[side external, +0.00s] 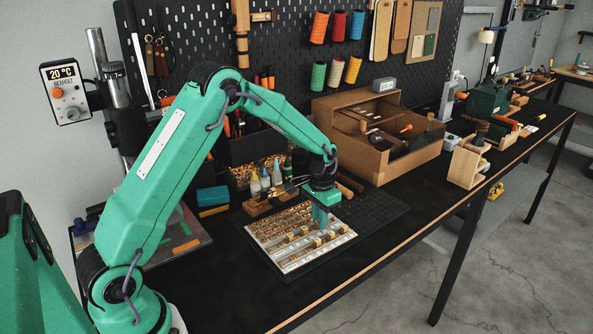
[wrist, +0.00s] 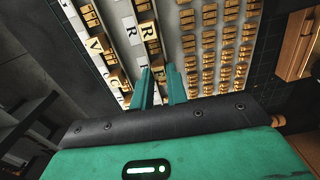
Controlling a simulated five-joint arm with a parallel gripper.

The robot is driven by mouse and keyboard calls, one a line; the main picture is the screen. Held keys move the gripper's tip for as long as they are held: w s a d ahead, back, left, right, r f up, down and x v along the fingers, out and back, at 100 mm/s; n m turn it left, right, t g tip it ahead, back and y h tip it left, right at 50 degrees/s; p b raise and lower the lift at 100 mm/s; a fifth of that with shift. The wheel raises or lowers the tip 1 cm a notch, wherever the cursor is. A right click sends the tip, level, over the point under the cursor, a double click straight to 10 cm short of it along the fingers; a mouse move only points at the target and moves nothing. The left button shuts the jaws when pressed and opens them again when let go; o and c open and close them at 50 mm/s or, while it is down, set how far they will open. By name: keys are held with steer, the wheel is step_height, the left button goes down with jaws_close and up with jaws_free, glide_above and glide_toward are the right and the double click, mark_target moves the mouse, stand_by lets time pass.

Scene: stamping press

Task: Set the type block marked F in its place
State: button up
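A pale type tray (side external: 283,262) lies on the bench and holds several brass type blocks in rows; it also fills the upper wrist view (wrist: 178,45). Letter labels such as V and R show beside some blocks in the wrist view. I cannot make out which block is marked F, nor its place. My gripper (side external: 321,226) points down over the tray's right part. The gap's lower end is partly hidden by my gripper's body.
A cardboard-brown box (side external: 405,163) with compartments stands behind and right of the tray. Small bottles (side external: 265,180) and a blue-yellow box (side external: 212,201) stand behind it, left. A dark cutting mat (side external: 375,215) lies under the tray. The bench front is clear.

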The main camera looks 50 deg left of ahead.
steer(key=o, duration=0.4)
steer(key=shift+r, duration=0.15)
step_height(320, 180, up, 7)
steer(key=shift+f, duration=0.1)
steer(key=shift+r, duration=0.35)
steer(key=shift+r, duration=0.1)
stand_by(0.4)
